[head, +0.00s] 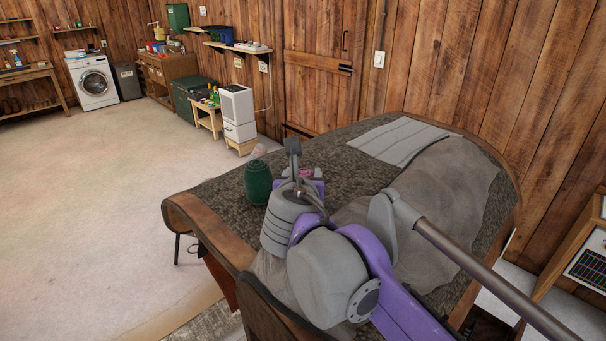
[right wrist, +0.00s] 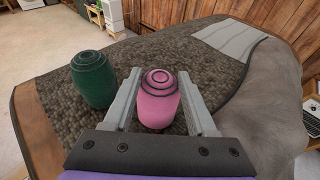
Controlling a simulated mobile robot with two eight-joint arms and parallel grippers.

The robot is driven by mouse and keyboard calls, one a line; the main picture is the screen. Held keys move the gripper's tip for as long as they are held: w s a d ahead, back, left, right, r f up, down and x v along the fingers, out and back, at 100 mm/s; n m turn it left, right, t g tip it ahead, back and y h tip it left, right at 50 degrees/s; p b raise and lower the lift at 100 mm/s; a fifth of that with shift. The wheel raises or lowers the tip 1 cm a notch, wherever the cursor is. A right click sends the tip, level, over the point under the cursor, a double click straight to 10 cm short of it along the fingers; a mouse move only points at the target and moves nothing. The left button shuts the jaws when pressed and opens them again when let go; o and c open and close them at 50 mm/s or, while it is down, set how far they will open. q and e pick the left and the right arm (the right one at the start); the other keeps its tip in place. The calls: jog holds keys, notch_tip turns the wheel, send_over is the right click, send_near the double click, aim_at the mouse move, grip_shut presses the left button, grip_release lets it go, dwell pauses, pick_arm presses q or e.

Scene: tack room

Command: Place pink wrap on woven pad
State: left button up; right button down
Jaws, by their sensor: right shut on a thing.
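The pink wrap (right wrist: 158,108), a rounded roll with dark rings on top, is between the two fingers of my right gripper (right wrist: 159,78) in the right wrist view. That gripper is shut on it. In the head view only a little of the pink wrap (head: 306,173) shows behind my right gripper (head: 304,177). A light grey pad with stripes (head: 405,140), which looks like the woven pad, lies flat at the back of the table; it also shows in the right wrist view (right wrist: 229,36), beyond the wrap to the right. My left gripper is not in view.
A dark green roll (head: 258,183) stands just left of the pink wrap. The table (head: 225,190) has a dark, rough-textured top and wooden rim. A rumpled grey cloth (head: 455,195) covers its right side. Bare tabletop shows between the rolls and the striped pad.

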jog(key=shift+c, duration=0.8)
grip_release()
jog(key=v, duration=1.2)
